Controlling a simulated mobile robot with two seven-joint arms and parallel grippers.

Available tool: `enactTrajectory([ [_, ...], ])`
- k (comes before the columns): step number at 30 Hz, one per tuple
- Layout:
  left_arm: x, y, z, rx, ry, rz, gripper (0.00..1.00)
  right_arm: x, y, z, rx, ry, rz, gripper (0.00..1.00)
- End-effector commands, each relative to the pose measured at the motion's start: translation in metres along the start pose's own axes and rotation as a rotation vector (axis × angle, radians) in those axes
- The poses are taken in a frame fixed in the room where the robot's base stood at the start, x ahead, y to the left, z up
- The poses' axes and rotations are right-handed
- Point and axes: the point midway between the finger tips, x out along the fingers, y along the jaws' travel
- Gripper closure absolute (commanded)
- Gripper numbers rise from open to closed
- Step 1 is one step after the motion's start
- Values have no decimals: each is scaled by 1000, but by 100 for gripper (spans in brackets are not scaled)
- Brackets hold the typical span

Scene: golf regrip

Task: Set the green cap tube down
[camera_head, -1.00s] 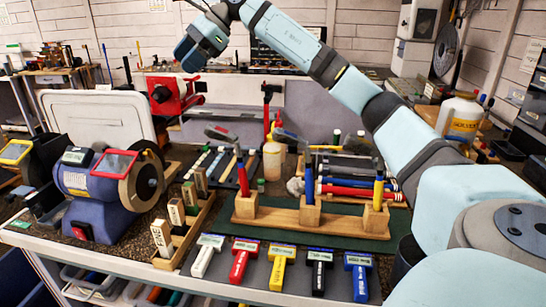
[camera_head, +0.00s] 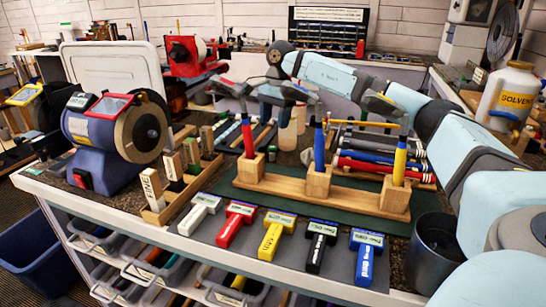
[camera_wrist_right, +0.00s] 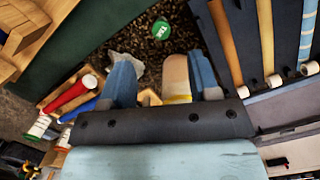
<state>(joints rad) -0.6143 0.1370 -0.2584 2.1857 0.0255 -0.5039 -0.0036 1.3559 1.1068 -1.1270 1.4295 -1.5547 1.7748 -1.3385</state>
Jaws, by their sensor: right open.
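The green cap (camera_wrist_right: 161,29) of the tube shows round, from above, on the speckled bench top in the right wrist view. It lies beyond my right fingertips, apart from them; the tube's body is hidden under the cap. My right gripper (camera_wrist_right: 163,75) is open, with its two blue fingers spread. A cream cylinder with a yellow band (camera_wrist_right: 177,78) shows between the fingers, nearer the right one; I cannot tell whether it touches. In the head view my right gripper (camera_head: 276,108) hangs low behind the wooden club stand (camera_head: 330,192). My left gripper is not in view.
Upright clubs in the stand are close to my right arm. Several labelled grips lie along the front, including a yellow one (camera_head: 272,240). A grinder (camera_head: 115,130) stands left and a solvent jug (camera_head: 507,97) right. Rolls in red and blue (camera_head: 375,165) lie behind the stand.

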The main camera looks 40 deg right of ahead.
Motion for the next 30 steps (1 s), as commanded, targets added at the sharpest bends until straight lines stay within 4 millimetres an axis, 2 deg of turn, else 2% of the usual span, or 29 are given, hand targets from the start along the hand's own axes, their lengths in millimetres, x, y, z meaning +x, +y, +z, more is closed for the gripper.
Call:
enactTrajectory([
  [1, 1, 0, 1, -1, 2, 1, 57, 11, 0, 0, -1, 0, 2, 44],
  [3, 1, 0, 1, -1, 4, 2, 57, 20, 0, 0, -1, 0, 1, 44],
  [11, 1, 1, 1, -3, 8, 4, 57, 35, 0, 0, 1, -1, -1, 44],
  [21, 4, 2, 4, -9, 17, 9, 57, 80, 1, -4, 1, -1, -1, 44],
  [28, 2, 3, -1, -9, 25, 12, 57, 82, 0, -4, 1, -1, -3, 44],
  [29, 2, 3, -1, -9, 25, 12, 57, 82, 0, -4, 1, -1, -3, 49],
  [30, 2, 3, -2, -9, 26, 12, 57, 82, 0, -4, 1, -1, -3, 58],
])
